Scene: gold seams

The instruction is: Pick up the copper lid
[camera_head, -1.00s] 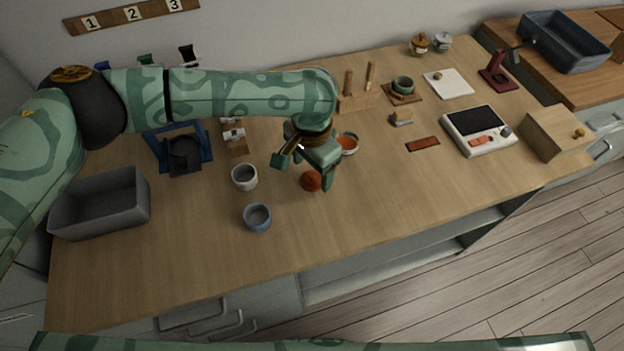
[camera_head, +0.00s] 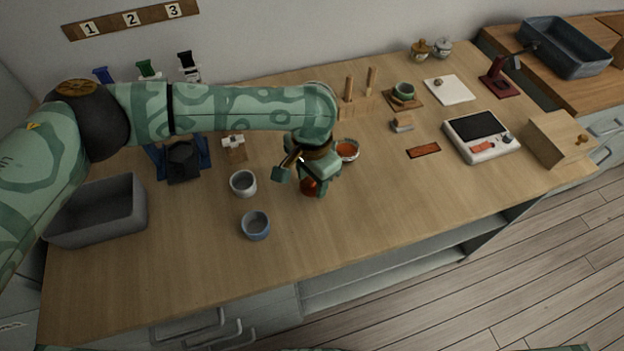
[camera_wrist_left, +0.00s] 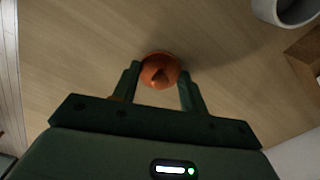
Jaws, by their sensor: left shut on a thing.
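The copper lid (camera_head: 309,187) is a small round orange-red piece on the wooden table, partly hidden by my left gripper (camera_head: 312,190) in the head view. In the left wrist view the lid (camera_wrist_left: 159,71) sits between the two fingertips of my left gripper (camera_wrist_left: 160,88), with a small knob facing the camera. The left fingers are shut on it. I cannot tell whether it is clear of the table. My right gripper is not in view.
A grey bin (camera_head: 95,212) is at the far left. The table front is clear.

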